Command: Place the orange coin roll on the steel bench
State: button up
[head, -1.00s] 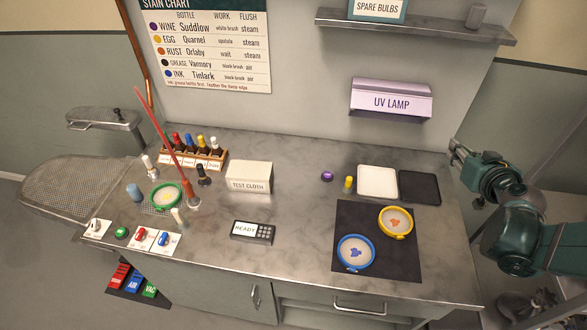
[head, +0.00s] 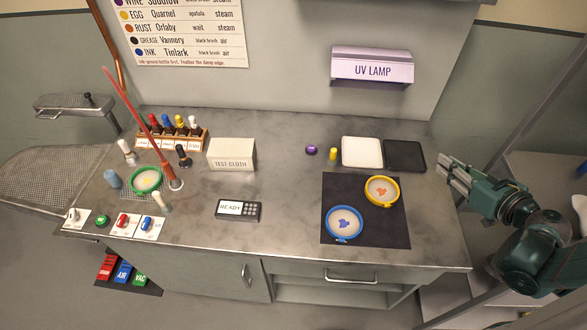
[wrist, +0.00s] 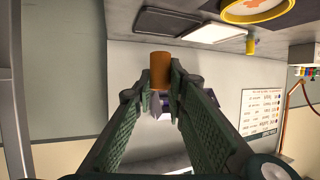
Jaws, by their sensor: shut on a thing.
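The orange coin roll (wrist: 160,68) is a short cylinder in the wrist view, gripped between the two fingertips of my gripper (wrist: 160,84). In the head view my gripper (head: 446,175) is at the bench's right edge, just right of the black tray. The roll cannot be made out there. The steel bench (head: 285,190) is a grey, marbled top in the middle of the head view. Whether the gripper is over the bench or beside it is hard to tell.
A black tray (head: 405,156) and white tray (head: 361,152) lie at the bench's right back. A dark mat (head: 390,226) holds a yellow-rimmed dish (head: 382,191) and a blue-rimmed dish (head: 344,223).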

jog(key=s+a+n+g+y+b, duration=0.2)
jog(key=s+n+g+y+b, duration=0.1)
jog(key=s, duration=1.2)
jog(key=shift+s+a+n+y+b, duration=0.15)
jog(key=shift+a+n+y+b, duration=0.2)
jog(key=shift+n+y, duration=0.6)
jog(key=shift+f+b, duration=1.1)
jog(key=shift+f, duration=1.85)
jog(key=shift+f+b, duration=0.9)
jog(key=shift+f, duration=1.15)
jog(key=shift+f, duration=0.2)
